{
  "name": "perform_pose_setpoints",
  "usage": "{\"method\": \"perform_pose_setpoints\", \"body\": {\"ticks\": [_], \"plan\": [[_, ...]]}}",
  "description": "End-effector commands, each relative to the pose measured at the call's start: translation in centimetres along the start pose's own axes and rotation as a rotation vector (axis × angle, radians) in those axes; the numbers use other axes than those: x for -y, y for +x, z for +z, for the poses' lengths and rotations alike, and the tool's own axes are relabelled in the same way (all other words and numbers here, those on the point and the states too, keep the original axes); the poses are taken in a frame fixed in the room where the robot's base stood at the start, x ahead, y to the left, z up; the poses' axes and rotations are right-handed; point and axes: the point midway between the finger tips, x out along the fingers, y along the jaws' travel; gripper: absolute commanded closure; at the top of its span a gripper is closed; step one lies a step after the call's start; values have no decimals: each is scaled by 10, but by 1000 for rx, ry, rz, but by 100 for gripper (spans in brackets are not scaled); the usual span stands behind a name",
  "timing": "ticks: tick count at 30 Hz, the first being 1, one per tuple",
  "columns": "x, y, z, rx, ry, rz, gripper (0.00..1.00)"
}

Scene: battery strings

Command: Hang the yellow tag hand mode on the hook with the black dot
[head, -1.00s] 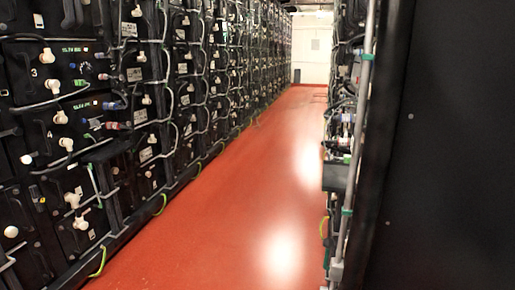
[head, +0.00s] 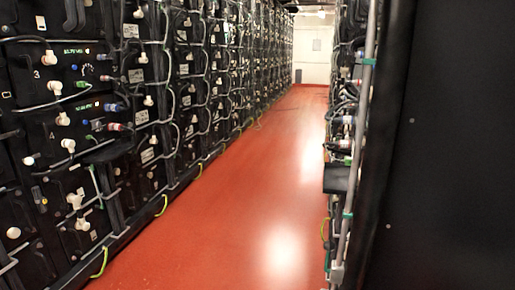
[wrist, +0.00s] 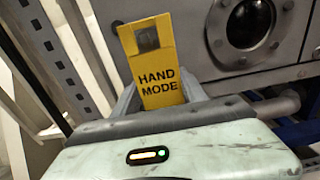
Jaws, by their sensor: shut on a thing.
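The yellow tag (wrist: 158,70) with the black words HAND MODE shows in the wrist view, upright and slightly tilted, with a dark grey square near its top. My gripper (wrist: 158,97) is shut on the tag's lower part, its grey fingers on either side of it. The pale green body of my gripper fills the bottom of the wrist view. I see no hook with a black dot in either view. The head view shows neither the tag nor my gripper.
In the wrist view, a grey panel with a round dark port (wrist: 250,25) stands behind the tag, and a perforated metal upright (wrist: 60,58) is at left. In the head view, battery racks (head: 100,110) line the left, a black panel (head: 445,150) the right; the red floor (head: 235,200) between is clear.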

Motion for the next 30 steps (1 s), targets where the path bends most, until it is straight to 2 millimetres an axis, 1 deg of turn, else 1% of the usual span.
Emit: {"method": "perform_pose_setpoints", "body": {"ticks": [30], "plan": [[-1,-49,0,0,0,2,91]]}}
